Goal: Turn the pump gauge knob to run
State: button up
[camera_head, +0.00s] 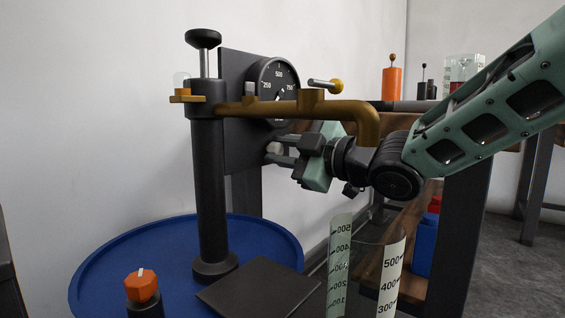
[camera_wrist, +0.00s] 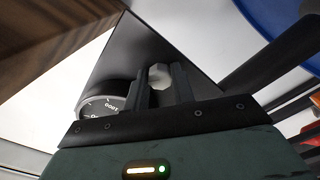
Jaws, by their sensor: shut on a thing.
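The pump gauge (camera_head: 276,78) is a round black dial with white numbers on a dark upright panel (camera_head: 235,145). Its dial also shows at the left in the wrist view (camera_wrist: 105,107). A pale grey faceted knob (camera_wrist: 158,75) sits on the panel beneath the gauge. My gripper (camera_head: 275,149) reaches the panel from the right, below the brass pipe. In the wrist view my gripper (camera_wrist: 161,82) has its two dark fingers on either side of the knob, shut on it. The knob's pointer and any run mark cannot be made out.
A brass spout pipe (camera_head: 345,108) from a black hand-pump column (camera_head: 209,190) passes just above my gripper. An orange knob (camera_head: 142,285) stands in front of the blue round tray (camera_head: 105,262). Clear graduated cylinders (camera_head: 390,275) stand below my wrist. Benches are behind.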

jog(key=n+b, duration=0.2)
jog(key=n, duration=0.1)
jog(key=n+b, duration=0.1)
jog(key=shift+f+n, duration=0.25)
jog(key=shift+n, duration=0.05)
jog(key=shift+r+n+b, duration=0.15)
jog(key=shift+n+b, duration=1.05)
jog(key=shift+n, duration=0.2)
jog(key=o, duration=1)
jog(key=shift+r, duration=0.1)
jog(key=shift+r, duration=0.1)
